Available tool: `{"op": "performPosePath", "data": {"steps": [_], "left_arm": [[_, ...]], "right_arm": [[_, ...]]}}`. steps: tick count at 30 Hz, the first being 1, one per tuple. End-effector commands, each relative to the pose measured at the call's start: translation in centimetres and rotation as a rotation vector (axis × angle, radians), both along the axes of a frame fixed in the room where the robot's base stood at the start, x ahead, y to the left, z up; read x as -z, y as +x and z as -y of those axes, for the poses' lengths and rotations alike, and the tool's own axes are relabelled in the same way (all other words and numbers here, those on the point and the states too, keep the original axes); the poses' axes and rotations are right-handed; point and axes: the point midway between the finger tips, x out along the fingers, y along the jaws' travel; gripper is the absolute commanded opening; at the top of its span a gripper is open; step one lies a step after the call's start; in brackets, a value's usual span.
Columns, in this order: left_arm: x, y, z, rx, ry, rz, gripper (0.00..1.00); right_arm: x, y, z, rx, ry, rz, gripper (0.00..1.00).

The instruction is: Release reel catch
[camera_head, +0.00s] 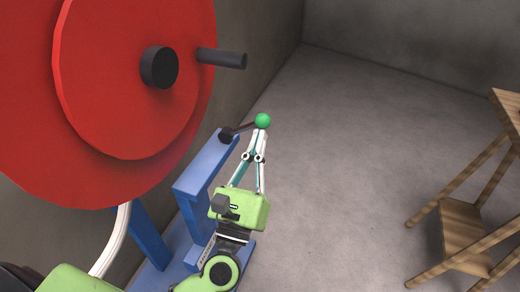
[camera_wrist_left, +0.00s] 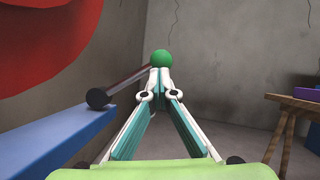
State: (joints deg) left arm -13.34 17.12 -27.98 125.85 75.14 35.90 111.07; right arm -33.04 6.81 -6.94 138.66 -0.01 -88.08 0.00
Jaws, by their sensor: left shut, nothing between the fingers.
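The red reel (camera_head: 125,75) with a dark hub and a dark crank handle (camera_head: 222,58) fills the upper left; part of it also shows in the wrist view (camera_wrist_left: 45,40). Beside it, on a blue frame (camera_head: 208,162), the reel catch is a thin dark lever (camera_head: 242,127) with a black pivot (camera_head: 226,135) and a green ball knob (camera_head: 263,120). My left gripper (camera_head: 262,131) is shut and empty, its fingertips right at the knob. In the wrist view the knob (camera_wrist_left: 162,57) shows just beyond the closed tips; contact cannot be told. My right gripper is not in view.
A wooden table or stand (camera_head: 465,235) is at the right, with a purple object (camera_wrist_left: 307,92) on top in the wrist view. Grey walls stand behind. The grey floor (camera_head: 350,150) between the reel frame and the stand is clear.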

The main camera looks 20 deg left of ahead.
Motion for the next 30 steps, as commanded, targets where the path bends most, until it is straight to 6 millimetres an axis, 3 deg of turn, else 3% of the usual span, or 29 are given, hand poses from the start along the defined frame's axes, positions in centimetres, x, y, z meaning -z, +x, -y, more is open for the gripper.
{"op": "performPosePath", "data": {"steps": [12, 30], "left_arm": [[-1.9, 0.0, -0.9, -0.002, -0.205, -0.005, 0.0], [-2.1, 0.0, -1.1, -0.001, -0.233, -0.007, 0.0]], "right_arm": [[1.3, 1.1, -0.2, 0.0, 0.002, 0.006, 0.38], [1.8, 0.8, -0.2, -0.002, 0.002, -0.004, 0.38]]}}
